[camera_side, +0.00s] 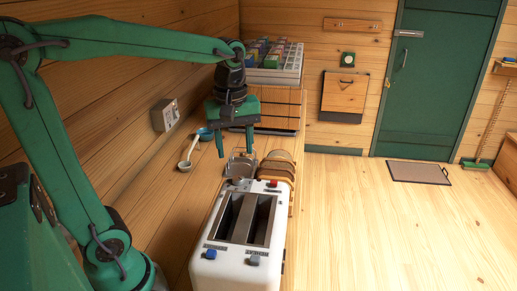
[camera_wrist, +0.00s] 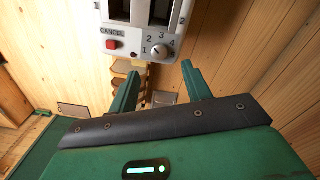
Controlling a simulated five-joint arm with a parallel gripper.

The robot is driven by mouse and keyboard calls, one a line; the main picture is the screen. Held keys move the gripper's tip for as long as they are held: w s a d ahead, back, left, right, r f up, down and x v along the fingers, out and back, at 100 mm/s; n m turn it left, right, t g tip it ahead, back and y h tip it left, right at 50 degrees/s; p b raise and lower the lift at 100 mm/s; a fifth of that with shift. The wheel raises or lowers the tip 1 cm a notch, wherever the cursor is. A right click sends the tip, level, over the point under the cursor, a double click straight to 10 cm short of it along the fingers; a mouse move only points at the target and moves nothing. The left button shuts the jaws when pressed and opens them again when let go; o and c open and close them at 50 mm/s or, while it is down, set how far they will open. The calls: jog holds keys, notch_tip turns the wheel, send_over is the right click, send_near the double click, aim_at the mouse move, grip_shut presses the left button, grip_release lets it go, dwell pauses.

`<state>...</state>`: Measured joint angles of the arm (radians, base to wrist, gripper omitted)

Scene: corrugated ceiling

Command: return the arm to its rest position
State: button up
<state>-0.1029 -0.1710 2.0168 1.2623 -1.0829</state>
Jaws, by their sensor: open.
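My gripper (camera_side: 235,150) hangs from my green arm with its fingers pointing down, apart and with nothing between them. It is above the wooden counter, just behind the far end of the white toaster (camera_side: 212,272). In the wrist view my gripper (camera_wrist: 158,75) shows its two green fingers spread. Beyond them is the end of the toaster (camera_wrist: 138,33), with a red cancel button and a numbered dial. The toaster's two long slots look dark and empty in the side view. My arm is raised and reaches out over the counter.
Bread slices (camera_side: 279,168) stand in a row behind the toaster, with a grey metal item (camera_side: 240,166) to their left. A ladle-like utensil (camera_side: 187,160) lies by the wall. A white divided tray (camera_side: 277,76) stands at the back.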

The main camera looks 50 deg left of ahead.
jog(key=s+d+m+t, duration=0.2)
jog(key=s+m+t, duration=0.2)
jog(key=s+m, duration=0.3)
jog(key=m, duration=0.3)
jog(key=shift+s+d+f+m, duration=0.15)
jog(key=shift+d+f+m, duration=0.25)
jog(key=shift+o, duration=0.4)
jog(key=m, duration=0.1)
jog(key=s+m+t, duration=0.1)
jog(key=shift+s+d+f+m, duration=0.2)
jog(key=shift+f+m, duration=0.2)
